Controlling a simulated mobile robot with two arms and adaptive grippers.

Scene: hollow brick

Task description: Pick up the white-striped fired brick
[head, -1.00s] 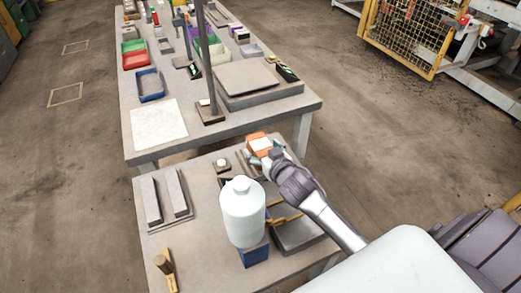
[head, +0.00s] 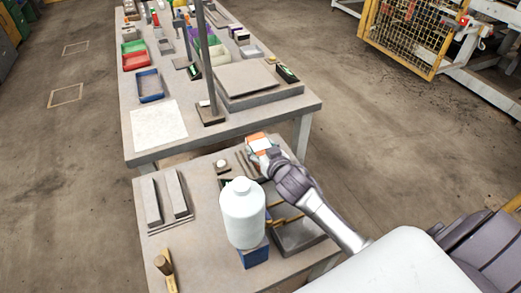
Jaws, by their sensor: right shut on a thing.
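The white-striped fired brick (head: 258,143) is orange with a white band and shows near the far right corner of the near table. My right gripper (head: 265,153) is shut on it, with the arm reaching in from the lower right. The brick appears held above the table's far edge, but the gap beneath it is hard to judge. The gripper fingers are partly hidden by the brick and the wrist. My left gripper is not in view.
Grey bars (head: 152,202) lie at left, a brush (head: 164,268) in front. The long table (head: 190,135) behind carries trays, a post and a grey slab.

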